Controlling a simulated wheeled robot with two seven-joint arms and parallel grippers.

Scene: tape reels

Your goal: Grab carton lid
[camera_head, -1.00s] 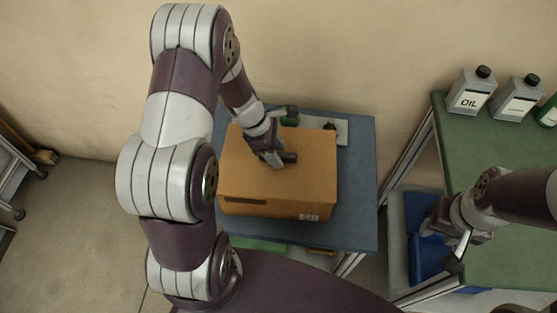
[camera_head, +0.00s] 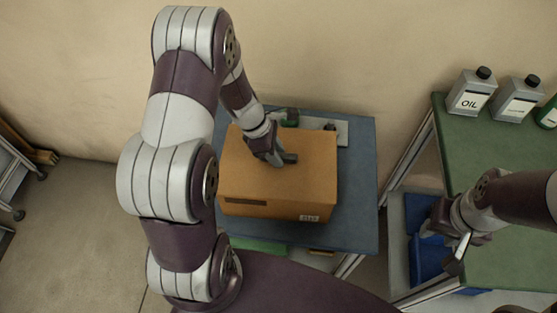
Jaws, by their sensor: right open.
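The brown cardboard carton (camera_head: 310,175) stands on a blue-topped table, with its flat lid face up and a small label and dark slot on its front. My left gripper (camera_head: 285,158) is at the lid, over its back-left part. Its fingers overlap in this view, so I cannot tell whether it is open or grips the lid. The carton's far left edge is partly hidden behind my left arm. My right gripper (camera_head: 447,252) is open and empty, over a blue bin (camera_head: 428,262) beside the green table.
The blue table (camera_head: 357,205) has free room right of the carton. A pale tray (camera_head: 341,128) with small items lies behind the carton. Grey bottles, one marked OIL (camera_head: 470,93), stand on the green table (camera_head: 470,150) at the right. A wall closes the back.

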